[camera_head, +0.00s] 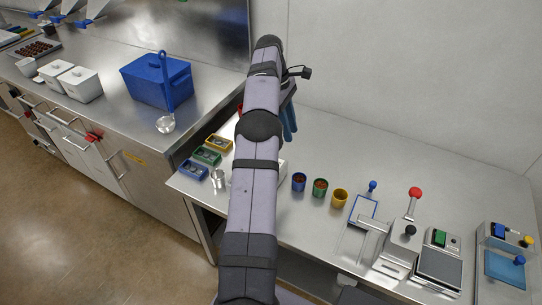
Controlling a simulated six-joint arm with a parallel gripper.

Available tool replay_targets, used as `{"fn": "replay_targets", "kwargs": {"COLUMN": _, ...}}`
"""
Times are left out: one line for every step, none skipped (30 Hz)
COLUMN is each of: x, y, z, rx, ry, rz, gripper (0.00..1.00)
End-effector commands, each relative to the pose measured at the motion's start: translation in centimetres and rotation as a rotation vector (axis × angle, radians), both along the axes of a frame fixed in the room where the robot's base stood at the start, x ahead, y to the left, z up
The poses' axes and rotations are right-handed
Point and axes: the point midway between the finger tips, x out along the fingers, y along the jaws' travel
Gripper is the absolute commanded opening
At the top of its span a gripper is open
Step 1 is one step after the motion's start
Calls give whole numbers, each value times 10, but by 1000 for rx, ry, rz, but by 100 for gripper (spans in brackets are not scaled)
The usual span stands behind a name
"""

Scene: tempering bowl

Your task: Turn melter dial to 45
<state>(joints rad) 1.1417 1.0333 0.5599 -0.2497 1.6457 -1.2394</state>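My gripper (290,132) hangs past the upper part of my arm, over the back of the right steel table (420,165). Its blue fingers point down and look close together; I cannot tell if they are open or shut. I cannot make out the melter dial. My arm covers the middle of the table where part of a white object (283,168) shows just right of the arm. A small red part (240,108) shows at the arm's left edge. I cannot tell whether either belongs to the melter.
Blue, green and yellow cups (320,188) stand right of my arm. A lever device with a red knob (414,193) and a scale (438,265) stand farther right. Small coloured trays (206,156) lie left. A blue bin (150,82) with a ladle stands on the left counter.

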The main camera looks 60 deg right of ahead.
Motion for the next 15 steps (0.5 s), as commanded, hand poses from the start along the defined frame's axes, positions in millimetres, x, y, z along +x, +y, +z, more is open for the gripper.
{"fn": "replay_targets", "kwargs": {"x": 3, "y": 6, "z": -8, "rx": 23, "ry": -32, "rz": 7, "gripper": 28}}
{"fn": "replay_targets", "kwargs": {"x": 7, "y": 9, "z": -15, "rx": 37, "ry": -55, "rz": 15, "gripper": 28}}
{"fn": "replay_targets", "kwargs": {"x": 13, "y": 14, "z": -23, "rx": 54, "ry": -85, "rz": 28, "gripper": 28}}
{"fn": "replay_targets", "kwargs": {"x": 19, "y": 18, "z": -30, "rx": 67, "ry": -107, "rz": 37, "gripper": 28}}
{"fn": "replay_targets", "kwargs": {"x": 24, "y": 21, "z": -40, "rx": 80, "ry": -128, "rz": 47, "gripper": 28}}
{"fn": "replay_targets", "kwargs": {"x": 31, "y": 25, "z": -52, "rx": 93, "ry": -158, "rz": 59, "gripper": 28}}
{"fn": "replay_targets", "kwargs": {"x": 36, "y": 26, "z": -59, "rx": 98, "ry": -182, "rz": 67, "gripper": 28}}
{"fn": "replay_targets", "kwargs": {"x": 42, "y": 26, "z": -64, "rx": 95, "ry": -205, "rz": 77, "gripper": 28}}
{"fn": "replay_targets", "kwargs": {"x": 49, "y": 23, "z": -67, "rx": 81, "ry": -231, "rz": 89, "gripper": 28}}
{"fn": "replay_targets", "kwargs": {"x": 53, "y": 19, "z": -66, "rx": 66, "ry": -248, "rz": 98, "gripper": 28}}
{"fn": "replay_targets", "kwargs": {"x": 56, "y": 15, "z": -66, "rx": 53, "ry": -258, "rz": 107, "gripper": 28}}
{"fn": "replay_targets", "kwargs": {"x": 58, "y": 12, "z": -66, "rx": 42, "ry": -265, "rz": 118, "gripper": 28}}
{"fn": "replay_targets", "kwargs": {"x": 59, "y": 10, "z": -66, "rx": 35, "ry": -268, "rz": 125, "gripper": 28}}
{"fn": "replay_targets", "kwargs": {"x": 59, "y": 9, "z": -66, "rx": 31, "ry": -269, "rz": 132, "gripper": 28}}
{"fn": "replay_targets", "kwargs": {"x": 59, "y": 9, "z": -66, "rx": 31, "ry": -269, "rz": 137, "gripper": 28}}
